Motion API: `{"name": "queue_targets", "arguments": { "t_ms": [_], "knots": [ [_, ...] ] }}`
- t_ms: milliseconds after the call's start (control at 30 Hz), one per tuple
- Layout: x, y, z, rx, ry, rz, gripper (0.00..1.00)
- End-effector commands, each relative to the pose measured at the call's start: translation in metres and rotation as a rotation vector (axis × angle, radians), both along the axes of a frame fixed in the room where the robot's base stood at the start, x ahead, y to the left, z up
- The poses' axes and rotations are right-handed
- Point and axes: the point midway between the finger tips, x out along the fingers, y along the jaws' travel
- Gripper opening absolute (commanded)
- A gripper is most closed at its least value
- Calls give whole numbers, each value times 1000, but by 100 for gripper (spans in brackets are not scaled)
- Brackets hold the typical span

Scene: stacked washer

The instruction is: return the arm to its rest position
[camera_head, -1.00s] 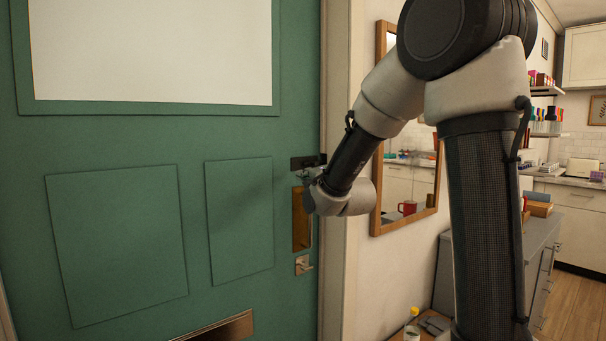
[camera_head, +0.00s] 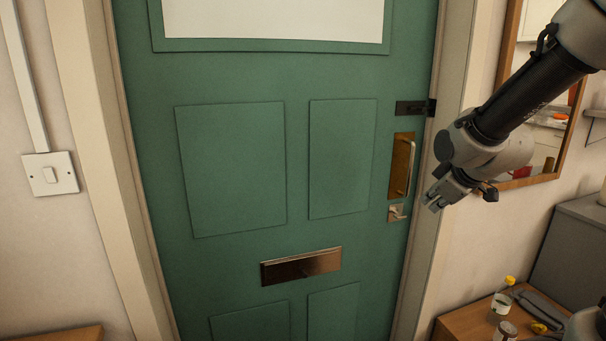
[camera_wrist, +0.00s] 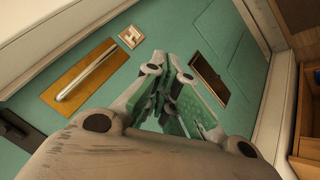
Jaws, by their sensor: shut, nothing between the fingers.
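My gripper (camera_head: 436,206) is at the right in the head view, in front of the door frame's right side and beside the door handle. It points down and to the left, and its fingers are shut with nothing between them. In the wrist view the closed fingers (camera_wrist: 166,85) stand in the middle against the green door (camera_wrist: 130,30). My arm reaches in from the upper right of the head view. The gripper appears apart from the handle, though the exact gap is hard to tell.
The green door (camera_head: 235,240) is shut, with a brass pull handle (camera_head: 402,165), a small lever (camera_head: 396,213), a dark latch (camera_head: 411,107) and a letter slot (camera_head: 301,266). A framed mirror (camera_head: 550,150) hangs at the right. A wooden table (camera_head: 455,328) holds a yellow-capped bottle (camera_head: 502,298).

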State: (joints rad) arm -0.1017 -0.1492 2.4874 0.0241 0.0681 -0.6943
Motion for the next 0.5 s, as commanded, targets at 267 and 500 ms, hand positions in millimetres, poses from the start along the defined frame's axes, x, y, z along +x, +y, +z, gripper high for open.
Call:
{"name": "queue_targets", "arguments": {
  "t_ms": [267, 500],
  "knots": [
    [-182, -30, 11, 267, 483, -597, 0],
    [-234, -41, 44, 320, 422, -673, 0]
  ]
}}
